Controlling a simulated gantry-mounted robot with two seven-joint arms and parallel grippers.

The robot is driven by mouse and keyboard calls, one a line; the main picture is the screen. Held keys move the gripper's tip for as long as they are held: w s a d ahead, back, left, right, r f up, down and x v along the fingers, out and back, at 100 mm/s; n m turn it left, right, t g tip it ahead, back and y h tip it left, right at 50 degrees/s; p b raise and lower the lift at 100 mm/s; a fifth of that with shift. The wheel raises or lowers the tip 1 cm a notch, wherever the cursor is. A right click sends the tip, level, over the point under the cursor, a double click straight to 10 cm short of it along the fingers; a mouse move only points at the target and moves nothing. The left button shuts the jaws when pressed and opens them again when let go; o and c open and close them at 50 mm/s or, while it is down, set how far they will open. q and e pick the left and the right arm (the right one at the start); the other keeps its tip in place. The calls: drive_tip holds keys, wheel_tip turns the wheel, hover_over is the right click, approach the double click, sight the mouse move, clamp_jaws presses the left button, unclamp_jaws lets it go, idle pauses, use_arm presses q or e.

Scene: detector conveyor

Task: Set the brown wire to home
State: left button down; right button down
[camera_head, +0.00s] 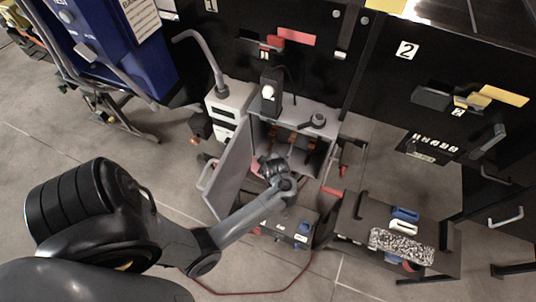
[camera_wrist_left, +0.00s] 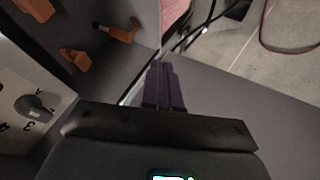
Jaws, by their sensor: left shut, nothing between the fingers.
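My left arm reaches from the lower left to the open grey box (camera_head: 326,152) in the head view. My left gripper (camera_head: 270,168) is at the box's opening, in front of its interior. In the left wrist view its dark fingers (camera_wrist_left: 164,86) are together with nothing between them. Orange-brown connectors sit on the box's inner wall: one with a dark end (camera_wrist_left: 118,32) and another below it (camera_wrist_left: 73,59). They are apart from the fingers. I cannot tell which is the brown wire's end. My right gripper is not in view.
The box's grey door (camera_head: 233,172) stands open at left. A white panel with a dark dial (camera_wrist_left: 36,107) is at left in the wrist view. A dark side table (camera_head: 350,226) stands at right. A thin red cable (camera_head: 262,292) lies on the floor.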

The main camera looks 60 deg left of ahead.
sight(271, 147)
use_arm(q)
drive_tip(key=w+a+f+b, duration=0.2)
drive_tip(key=w+a+f, duration=0.2)
drive_tip(key=a+f, duration=0.1)
drive_tip(key=shift+a, duration=0.6)
drive_tip(key=shift+w+b, duration=0.1)
drive_tip(key=shift+b, duration=0.2)
drive_tip(key=w+a+b, duration=0.1)
drive_tip(key=w+a, duration=0.1)
drive_tip(key=shift+w+a, duration=0.1)
drive_tip(key=shift+w, duration=0.25)
drive_tip(key=shift+s, duration=0.1)
